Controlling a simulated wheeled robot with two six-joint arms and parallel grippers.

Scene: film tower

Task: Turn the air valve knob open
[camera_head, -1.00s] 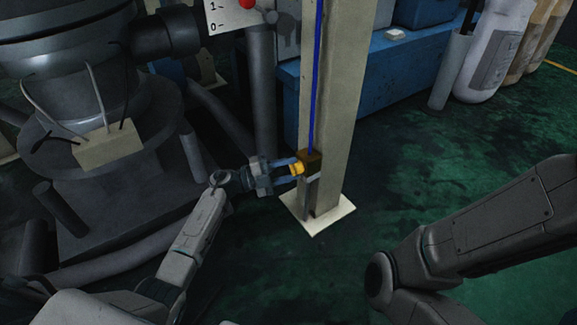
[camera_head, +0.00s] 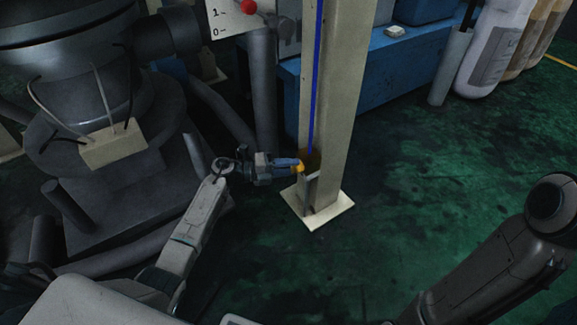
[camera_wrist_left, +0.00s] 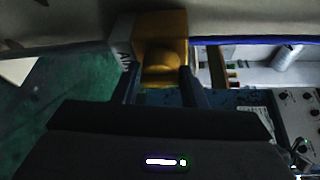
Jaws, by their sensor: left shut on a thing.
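The yellow air valve knob (camera_head: 299,169) sits low on a beige post (camera_head: 335,100), on a small valve box below a blue line (camera_head: 315,75). My left gripper (camera_head: 292,166) reaches it from the left and is shut on it. In the left wrist view the round knob (camera_wrist_left: 162,67) lies between the two dark fingers, in front of the yellow valve box (camera_wrist_left: 160,27). The box carries a partly readable label (camera_wrist_left: 124,55). The post crosses the top of that view sideways, so the wrist is rolled. My right arm is at the right; its gripper is out of view.
The post's pale base plate (camera_head: 322,212) stands on the green floor (camera_head: 420,210). Dark machinery (camera_head: 80,205) and pipes are at the left. A blue bench (camera_head: 380,85) is behind the post. Floor right of the post is clear.

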